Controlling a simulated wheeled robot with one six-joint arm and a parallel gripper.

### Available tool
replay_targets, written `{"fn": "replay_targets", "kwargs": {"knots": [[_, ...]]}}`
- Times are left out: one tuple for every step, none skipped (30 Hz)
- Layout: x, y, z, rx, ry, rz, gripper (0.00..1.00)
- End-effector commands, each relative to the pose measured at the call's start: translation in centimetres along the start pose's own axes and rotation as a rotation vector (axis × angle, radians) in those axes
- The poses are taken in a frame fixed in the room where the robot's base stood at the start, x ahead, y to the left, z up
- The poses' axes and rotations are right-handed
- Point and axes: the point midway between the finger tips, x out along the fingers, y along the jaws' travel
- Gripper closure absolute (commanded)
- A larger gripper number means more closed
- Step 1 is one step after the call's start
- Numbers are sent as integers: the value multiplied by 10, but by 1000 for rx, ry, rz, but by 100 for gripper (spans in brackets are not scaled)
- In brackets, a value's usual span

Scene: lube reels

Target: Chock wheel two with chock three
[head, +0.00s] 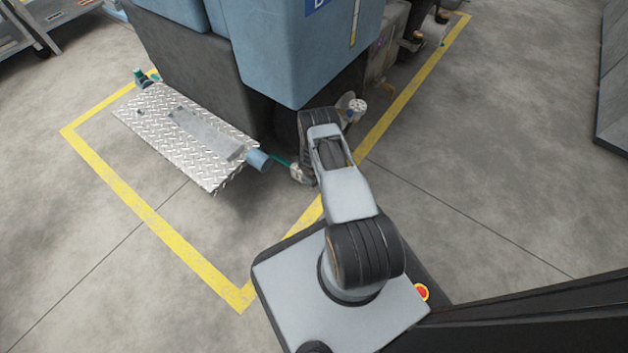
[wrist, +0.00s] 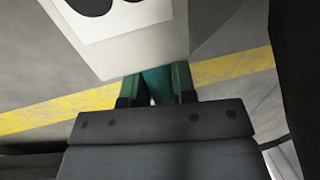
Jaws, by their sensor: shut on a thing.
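My gripper (wrist: 157,84) shows in the wrist view, its two dark green fingers shut on a teal piece. The piece joins a pale grey-white block (wrist: 180,58), which I take as the chock, with a white label bearing black round marks, cut off by the top edge. Only two marks show in part, so its number cannot be read. In the head view my arm reaches beside the blue vehicle (head: 290,45) and hides much of the area around the gripper. A dark shape (head: 284,128) under the body may be a wheel; which wheel I cannot tell.
A yellow floor line (head: 160,222) frames the vehicle and also crosses the wrist view (wrist: 55,112). A metal tread-plate step (head: 180,130) juts out left of my arm. Dark panels (head: 612,80) stand at the far right. Open concrete floor lies right of the line.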

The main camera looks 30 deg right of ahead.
Motion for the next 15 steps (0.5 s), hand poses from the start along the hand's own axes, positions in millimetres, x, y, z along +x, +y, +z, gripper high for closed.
{"fn": "replay_targets", "kwargs": {"knots": [[-3,-14,2,54,-8,-14,100],[-3,-14,2,54,-8,-14,72],[-3,-14,2,55,-8,-15,68],[-3,-15,2,55,-8,-15,66],[-4,-15,2,55,-8,-15,63],[-4,-15,2,55,-8,-15,59],[-3,-15,2,55,-8,-15,56],[-3,-15,2,56,-8,-15,53],[-3,-15,2,56,-8,-15,49],[-3,-15,2,56,-8,-15,46],[-3,-15,2,56,-8,-15,45],[-3,-15,2,56,-8,-15,45],[-3,-15,2,56,-8,-15,45],[-3,-15,1,56,-8,-15,45],[-3,-15,1,56,-8,-15,45]]}}
